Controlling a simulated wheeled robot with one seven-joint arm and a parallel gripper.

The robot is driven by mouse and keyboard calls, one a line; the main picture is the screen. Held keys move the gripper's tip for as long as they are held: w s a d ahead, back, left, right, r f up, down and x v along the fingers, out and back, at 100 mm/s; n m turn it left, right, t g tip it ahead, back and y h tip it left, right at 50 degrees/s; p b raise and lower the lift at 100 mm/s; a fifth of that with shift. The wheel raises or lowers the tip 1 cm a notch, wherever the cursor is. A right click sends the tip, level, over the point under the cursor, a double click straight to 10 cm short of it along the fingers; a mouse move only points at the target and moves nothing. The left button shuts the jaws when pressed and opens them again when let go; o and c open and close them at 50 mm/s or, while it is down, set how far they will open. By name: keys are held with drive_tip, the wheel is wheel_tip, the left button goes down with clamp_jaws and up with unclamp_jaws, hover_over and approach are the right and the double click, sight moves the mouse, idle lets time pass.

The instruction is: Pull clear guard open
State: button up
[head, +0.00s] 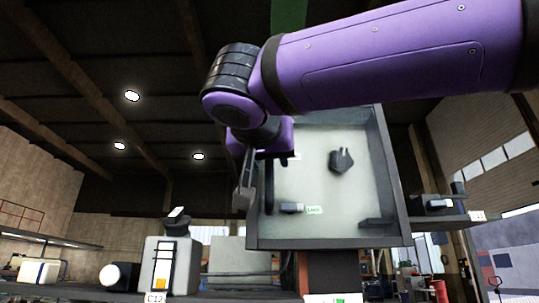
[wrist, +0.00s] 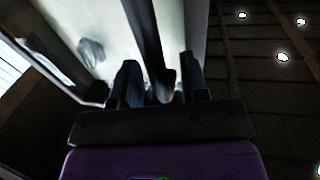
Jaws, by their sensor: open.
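The clear guard (head: 320,185) appears as a pale pane within a dark-framed box at the centre of the head view. A dark upright bar (head: 269,188), which looks like its handle, runs along the left side of the pane. My gripper (head: 258,172) is at that left side, close to the bar. In the wrist view, the dark bar (wrist: 143,35) passes between the two open fingers of my gripper (wrist: 158,68). I cannot tell whether either finger touches it.
A grey machine block (head: 170,268) stands at lower left on a bench. A small shelf (head: 440,217) projects at right.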

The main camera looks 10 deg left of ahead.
clamp_jaws()
